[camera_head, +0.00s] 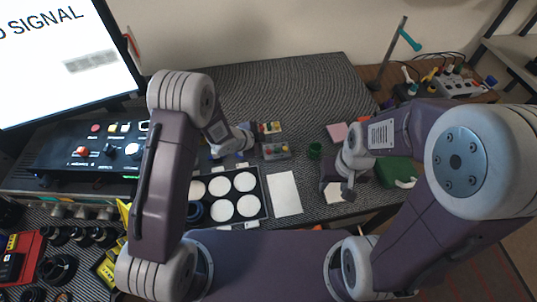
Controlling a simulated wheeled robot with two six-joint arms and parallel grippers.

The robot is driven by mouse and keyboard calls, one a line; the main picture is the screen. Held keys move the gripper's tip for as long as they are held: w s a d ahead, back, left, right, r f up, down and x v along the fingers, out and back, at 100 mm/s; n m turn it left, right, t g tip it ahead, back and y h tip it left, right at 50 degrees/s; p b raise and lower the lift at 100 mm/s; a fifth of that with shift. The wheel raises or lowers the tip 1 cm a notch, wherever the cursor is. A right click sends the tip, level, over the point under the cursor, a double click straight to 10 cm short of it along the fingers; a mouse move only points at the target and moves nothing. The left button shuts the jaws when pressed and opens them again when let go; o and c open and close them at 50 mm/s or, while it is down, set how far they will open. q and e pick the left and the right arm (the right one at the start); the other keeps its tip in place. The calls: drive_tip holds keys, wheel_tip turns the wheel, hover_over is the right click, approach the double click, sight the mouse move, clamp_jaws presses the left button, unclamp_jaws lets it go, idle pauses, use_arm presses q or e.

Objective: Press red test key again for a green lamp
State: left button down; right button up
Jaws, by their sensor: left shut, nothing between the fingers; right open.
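A small grey box with coloured parts (275,151) lies on the dark mat, right of my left gripper. A second small piece with red, yellow and green spots (270,128) is just behind it. Which of these spots is a key or a lamp is too small to tell. My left gripper (247,141) is shut and empty, beside these two pieces; whether it touches either cannot be told. My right gripper (345,192) is open and empty, low over the mat at the right. A black control unit (90,150) at the left also carries a red button and a lit green spot.
A tray with white round pads (263,204) and a white sheet (285,193) lie in front. A green cup (315,151), a pink pad (337,132) and a green case (397,172) are at the right. A monitor (65,60) stands back left. The mat's back middle is clear.

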sight(267, 152)
use_arm(q)
wheel_tip(267, 152, down, 4)
drive_tip(key=b, duration=0.2)
drive_tip(key=shift+f+b, duration=0.15)
drive_tip(key=shift+b, duration=0.2)
use_arm(e)
wheel_tip(267, 152, down, 4)
drive_tip(key=shift+r, duration=0.1)
idle(1.3)
use_arm(q)
drive_tip(key=shift+f+b, duration=0.35)
use_arm(e)
drive_tip(key=shift+f, duration=0.35)
use_arm(q)
drive_tip(key=shift+f+b, duration=0.4)
drive_tip(key=shift+f, duration=0.05)
use_arm(e)
drive_tip(key=shift+f, duration=0.35)
use_arm(q)
drive_tip(key=shift+r, duration=0.15)
use_arm(e)
drive_tip(key=shift+r, duration=0.1)
use_arm(q)
drive_tip(key=shift+r+p, duration=0.7)
use_arm(e)
drive_tip(key=shift+r, duration=0.6)
